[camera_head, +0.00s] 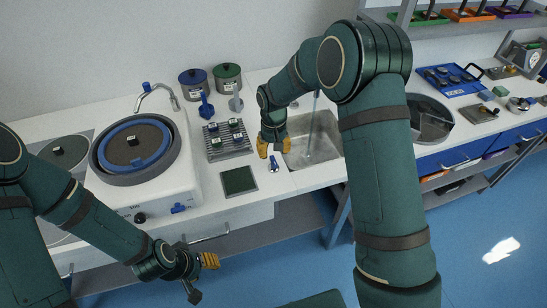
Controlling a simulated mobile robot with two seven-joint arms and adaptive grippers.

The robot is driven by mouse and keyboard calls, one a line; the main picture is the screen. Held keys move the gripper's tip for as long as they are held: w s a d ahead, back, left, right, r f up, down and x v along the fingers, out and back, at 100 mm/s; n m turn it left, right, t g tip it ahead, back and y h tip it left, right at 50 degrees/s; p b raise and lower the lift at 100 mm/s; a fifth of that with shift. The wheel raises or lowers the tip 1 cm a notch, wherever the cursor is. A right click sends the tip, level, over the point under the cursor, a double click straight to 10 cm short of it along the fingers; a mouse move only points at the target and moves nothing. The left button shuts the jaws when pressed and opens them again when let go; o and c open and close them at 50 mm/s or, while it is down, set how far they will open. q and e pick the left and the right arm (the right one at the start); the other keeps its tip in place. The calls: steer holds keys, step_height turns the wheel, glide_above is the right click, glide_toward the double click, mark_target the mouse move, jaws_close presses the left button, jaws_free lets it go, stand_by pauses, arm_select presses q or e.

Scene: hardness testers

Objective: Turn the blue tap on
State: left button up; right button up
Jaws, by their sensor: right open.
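A curved silver tap (159,91) with a blue handle (147,86) stands at the back left, behind the round blue-rimmed machine. A small silver fitting with a blue top (275,163) is on the counter at the left of the sink (318,140); I cannot tell which of the two is the blue tap. My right gripper (273,148) is open and empty, its yellow fingers apart above this fitting. My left gripper (205,264) is low in front of the counter, away from both; its finger opening is unclear. My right arm hides part of the sink and the counter behind it.
The round machine (110,170) stands left. A rack of small specimens (228,150), a dark green plate (238,181), a blue stand (206,107) and two lidded pots (228,77) lie near the sink. A thin pale green vertical streak (314,112) shows over the basin. Blue floor is free in front.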

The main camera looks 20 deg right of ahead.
mark_target(274, 160)
step_height(274, 160, up, 7)
stand_by(0.3)
steer(key=shift+s, duration=0.1)
stand_by(0.4)
